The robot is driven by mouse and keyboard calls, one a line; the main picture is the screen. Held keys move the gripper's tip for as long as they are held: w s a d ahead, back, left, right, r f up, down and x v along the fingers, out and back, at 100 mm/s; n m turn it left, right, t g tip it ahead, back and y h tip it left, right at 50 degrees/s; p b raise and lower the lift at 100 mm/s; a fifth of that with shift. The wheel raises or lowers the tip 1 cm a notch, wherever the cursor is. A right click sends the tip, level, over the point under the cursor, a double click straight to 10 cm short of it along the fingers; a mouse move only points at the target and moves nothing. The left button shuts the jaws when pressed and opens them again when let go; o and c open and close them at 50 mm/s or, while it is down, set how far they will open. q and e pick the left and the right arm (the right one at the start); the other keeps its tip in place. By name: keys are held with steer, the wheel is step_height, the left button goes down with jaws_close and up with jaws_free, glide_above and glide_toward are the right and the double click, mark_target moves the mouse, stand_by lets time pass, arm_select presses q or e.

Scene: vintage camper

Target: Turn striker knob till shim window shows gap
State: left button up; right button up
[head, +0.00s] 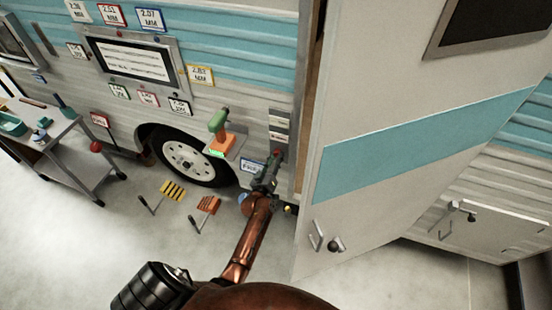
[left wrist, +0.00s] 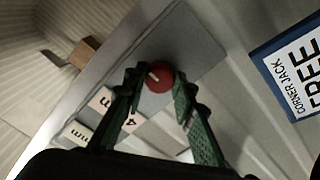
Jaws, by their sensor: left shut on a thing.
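A red round knob (left wrist: 157,78) with a pale pointer mark sits on a grey metal plate (left wrist: 195,48) in the left wrist view. My left gripper (left wrist: 160,90) has its green fingers on either side of the knob and is shut on it. In the head view my left gripper (head: 270,172) is at the grey panel (head: 281,122) beside the camper door frame, and hides most of the knob. Pale tiles (left wrist: 128,120) beside the knob show a "4" and "mm", partly covered by a finger; the full reading cannot be told. My right gripper is not in view.
The open camper door (head: 385,140) stands right of my arm. A blue-edged corner jack sign (left wrist: 298,70) is close by. Left are an orange-and-green tool (head: 221,134), a wheel (head: 188,160), a gap-label board (head: 130,58) and a cart (head: 52,135).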

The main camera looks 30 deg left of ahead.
arm_select(q)
steer(key=o, duration=1.1)
steer(key=shift+o, duration=0.2)
steer(key=shift+s, duration=0.1)
steer(key=v, duration=1.1)
steer(key=shift+s, duration=0.35)
steer(key=shift+d, duration=0.1)
